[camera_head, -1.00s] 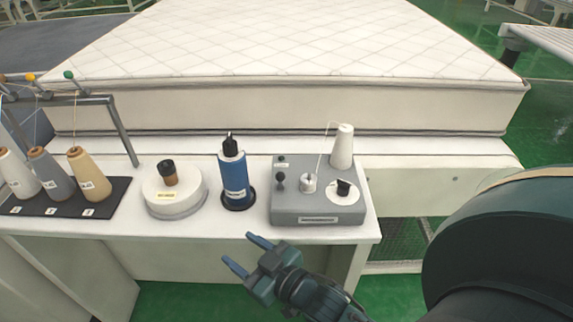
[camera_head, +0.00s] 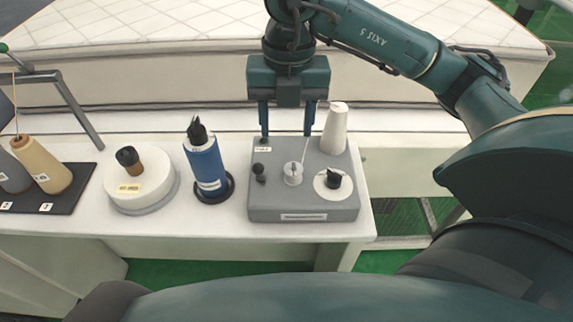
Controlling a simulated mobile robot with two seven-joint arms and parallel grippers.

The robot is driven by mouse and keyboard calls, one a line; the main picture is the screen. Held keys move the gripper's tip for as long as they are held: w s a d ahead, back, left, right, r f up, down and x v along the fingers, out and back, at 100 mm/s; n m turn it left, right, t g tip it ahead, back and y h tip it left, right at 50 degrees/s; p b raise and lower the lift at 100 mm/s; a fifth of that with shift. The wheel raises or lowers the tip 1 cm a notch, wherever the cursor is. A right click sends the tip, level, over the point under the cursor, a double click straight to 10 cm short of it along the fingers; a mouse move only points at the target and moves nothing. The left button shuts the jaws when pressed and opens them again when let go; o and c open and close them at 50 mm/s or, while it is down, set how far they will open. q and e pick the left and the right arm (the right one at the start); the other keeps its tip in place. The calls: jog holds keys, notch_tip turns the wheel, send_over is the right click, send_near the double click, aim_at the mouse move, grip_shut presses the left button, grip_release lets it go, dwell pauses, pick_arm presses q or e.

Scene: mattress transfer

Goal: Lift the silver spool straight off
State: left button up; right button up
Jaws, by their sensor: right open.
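A small pale, silvery-white spool (camera_head: 293,174) sits on top of the grey winder box (camera_head: 304,212), between a black knob (camera_head: 259,172) and a white disc with a black knob (camera_head: 333,181). A thin thread rises from it toward my gripper's right finger. My right gripper (camera_head: 287,137) points down over the back of the box, its two fingers apart with nothing between them. Its tips appear above and behind the spool in the picture; their exact height is hard to tell. My left gripper is not in view.
A white thread cone (camera_head: 336,129) stands at the box's back right, close to the right finger. A blue bottle (camera_head: 204,165), a round white container (camera_head: 140,182) and a tan thread cone (camera_head: 42,165) stand to the left. A mattress (camera_head: 150,30) lies behind.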

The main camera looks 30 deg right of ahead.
aim_at(294, 163)
jog(key=f, duration=0.5)
jog(key=d+f, duration=0.1)
jog(key=f, duration=0.1)
jog(key=shift+f, duration=0.25)
jog(key=shift+d+f+p, duration=0.2)
jog(key=shift+f+p, duration=0.05)
jog(key=shift+f, duration=1.05)
jog(key=shift+d+f+p, duration=0.15)
jog(key=shift+f+p, duration=0.05)
jog(key=shift+f, duration=1.1)
jog(key=shift+c, duration=0.4)
jog(key=c, duration=0.8)
jog(key=shift+c, duration=0.2)
notch_tip(294, 163, up, 10)
jog(key=shift+r+b, duration=0.1)
jog(key=shift+b, duration=0.3)
